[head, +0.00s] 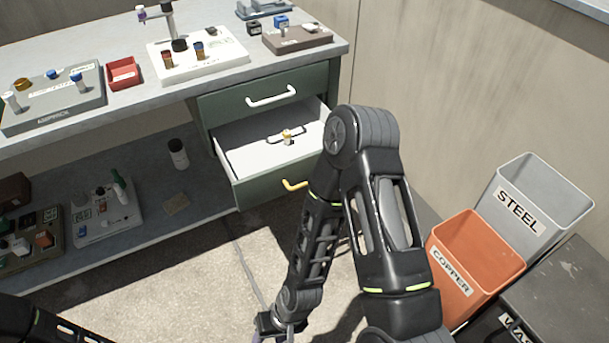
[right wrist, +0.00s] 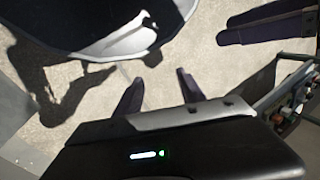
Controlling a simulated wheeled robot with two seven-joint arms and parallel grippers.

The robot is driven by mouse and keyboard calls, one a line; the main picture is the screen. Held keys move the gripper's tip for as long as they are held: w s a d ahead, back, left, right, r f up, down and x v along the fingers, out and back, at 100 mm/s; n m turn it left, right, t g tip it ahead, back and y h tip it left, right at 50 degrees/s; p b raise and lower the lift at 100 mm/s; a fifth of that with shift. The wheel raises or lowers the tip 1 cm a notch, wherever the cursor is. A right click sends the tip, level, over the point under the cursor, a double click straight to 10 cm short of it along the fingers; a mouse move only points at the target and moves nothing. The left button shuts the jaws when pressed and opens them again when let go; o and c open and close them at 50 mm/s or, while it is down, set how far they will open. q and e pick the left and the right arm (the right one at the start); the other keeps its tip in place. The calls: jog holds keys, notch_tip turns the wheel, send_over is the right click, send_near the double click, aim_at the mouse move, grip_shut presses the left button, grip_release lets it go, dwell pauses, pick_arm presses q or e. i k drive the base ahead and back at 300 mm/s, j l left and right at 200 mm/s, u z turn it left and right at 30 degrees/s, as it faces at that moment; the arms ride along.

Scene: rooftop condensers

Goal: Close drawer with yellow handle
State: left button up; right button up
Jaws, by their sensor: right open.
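The green drawer (head: 278,178) with the yellow handle (head: 294,185) stands pulled out under the bench, its white inside showing. A small yellow-topped object on a dark base (head: 287,136) lies in it. My right arm covers part of the drawer's right end. My right gripper (head: 274,336) is low, in front of and below the handle, at the bottom edge of the head view. In the right wrist view its two fingers (right wrist: 158,90) are apart with only floor between them. Two dark fingers, seemingly my left gripper (right wrist: 266,26), show at upper right there; their opening is unclear.
A closed upper drawer with a white handle (head: 272,96) is above the open one. A lower shelf (head: 150,227) holds several items at left. A copper bin (head: 478,243) and a steel bin (head: 540,195) stand at right. Concrete floor in front is clear.

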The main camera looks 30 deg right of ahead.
aim_at(253, 154)
jog(key=i+j+z, duration=0.15)
jog(key=i, duration=0.75)
jog(key=z, duration=1.4)
